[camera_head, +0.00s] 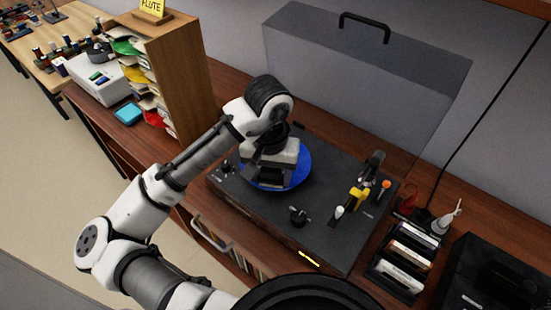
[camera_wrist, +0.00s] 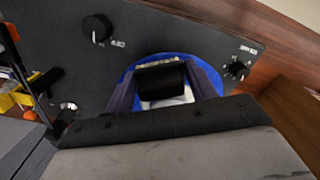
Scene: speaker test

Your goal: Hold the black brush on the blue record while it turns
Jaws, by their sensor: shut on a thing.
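The blue record (camera_head: 301,168) lies on the black turntable deck (camera_head: 262,208), largely covered by my arm's end in the head view. In the wrist view its blue rim (camera_wrist: 180,55) shows around my fingers. My gripper (camera_wrist: 165,80) is shut on the black brush (camera_wrist: 162,77), which sits between the two fingers over the record. A pale strip shows along one side of the brush. My gripper (camera_head: 271,180) points down over the record in the head view. I cannot tell whether the brush touches the record. The yellow and black tonearm (camera_head: 359,195) is at the deck's right, apart from the record.
A grey lid (camera_head: 350,85) stands raised behind the deck. A wooden file holder (camera_head: 175,75) stands at the left. A dark rack (camera_head: 385,270) with several slim boxes stands at the right. Knobs (camera_head: 299,215) stick up from the deck's front.

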